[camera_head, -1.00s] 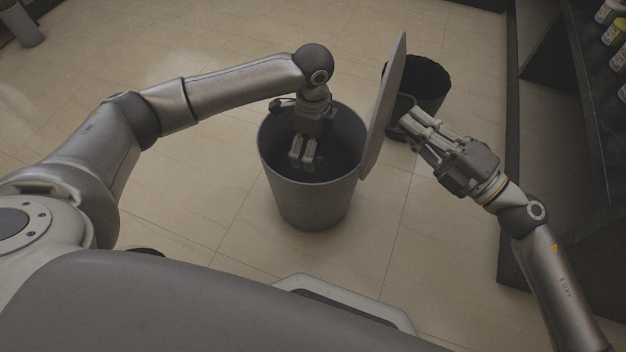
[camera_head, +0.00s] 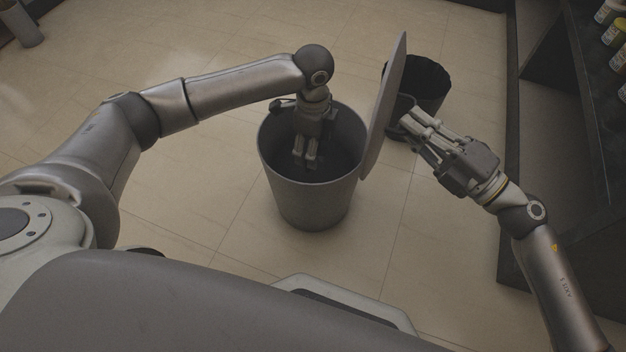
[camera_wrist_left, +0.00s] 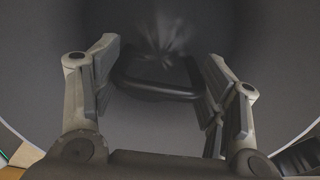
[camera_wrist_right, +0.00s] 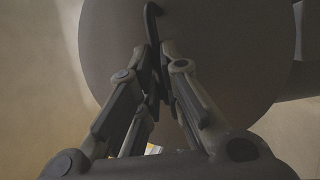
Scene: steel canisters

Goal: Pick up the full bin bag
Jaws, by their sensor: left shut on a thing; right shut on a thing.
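The grey bin (camera_head: 310,200) stands upright on the floor with its top open. My left gripper (camera_head: 306,165) reaches down inside it. In the left wrist view, a dark loop (camera_wrist_left: 155,90) lies between my left gripper's fingers (camera_wrist_left: 160,85), with the gathered top of the bin bag (camera_wrist_left: 162,38) blurred beyond it. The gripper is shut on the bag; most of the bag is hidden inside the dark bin. My right gripper (camera_head: 418,125) is shut on the dark handle (camera_wrist_right: 152,25) of the round grey lid (camera_head: 384,110), holding it on edge, beside and above the bin's right rim.
A second, black bin (camera_head: 430,85) stands behind the lid at the right. A dark shelf (camera_head: 560,65) with several canisters (camera_head: 612,32) lines the right side.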

